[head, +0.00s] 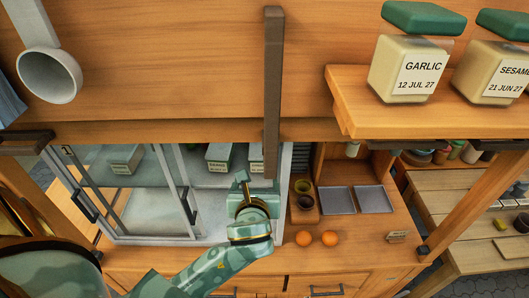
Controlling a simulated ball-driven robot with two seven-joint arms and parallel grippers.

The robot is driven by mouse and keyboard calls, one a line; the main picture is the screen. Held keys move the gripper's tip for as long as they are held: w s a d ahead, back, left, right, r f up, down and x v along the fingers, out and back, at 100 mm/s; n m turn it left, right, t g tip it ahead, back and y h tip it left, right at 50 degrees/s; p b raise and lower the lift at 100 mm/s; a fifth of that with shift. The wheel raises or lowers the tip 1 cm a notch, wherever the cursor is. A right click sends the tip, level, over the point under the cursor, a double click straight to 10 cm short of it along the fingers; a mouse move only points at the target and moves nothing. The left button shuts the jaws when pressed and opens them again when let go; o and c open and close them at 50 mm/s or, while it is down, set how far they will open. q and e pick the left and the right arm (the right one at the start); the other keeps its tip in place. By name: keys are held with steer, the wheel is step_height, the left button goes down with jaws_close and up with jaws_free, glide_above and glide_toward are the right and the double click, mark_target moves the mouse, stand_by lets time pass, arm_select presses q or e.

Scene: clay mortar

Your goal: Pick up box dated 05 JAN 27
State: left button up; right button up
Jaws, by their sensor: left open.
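Several pale boxes with dark green lids and white labels stand inside a glass-fronted cabinet (190,238). One box (124,158) is at the left behind glass, one (219,156) is near the middle, and another (255,157) is at the right, partly hidden by a brown post. Their labels are too small to read, so I cannot tell which is dated 05 JAN 27. My left gripper (242,184) is open and empty at the cabinet's right part, in front of and below the middle and right boxes. My right gripper is not in view.
A shelf at upper right holds a GARLIC jar (388,70) dated 12 JUL 27 and a SESAME jar (478,75) dated 21 JUN 27. A brown vertical post (273,90) hangs close by my gripper. Two oranges (330,238), cups and grey trays (373,199) occupy the counter.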

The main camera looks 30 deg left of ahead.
mark_target(260, 161)
arm_select(q)
steer(key=x, duration=0.9)
steer(key=shift+w+f, duration=0.15)
steer(key=shift+w, duration=0.25)
steer(key=shift+w+a+f, duration=0.15)
steer(key=shift+w+a, duration=0.15)
steer(key=shift+w, duration=0.1)
steer(key=x, duration=0.5)
steer(key=shift+w, duration=0.2)
steer(key=shift+s+r, duration=0.1)
steer(key=shift+r, duration=0.1)
steer(key=shift+d, duration=0.1)
steer(key=c, duration=0.9)
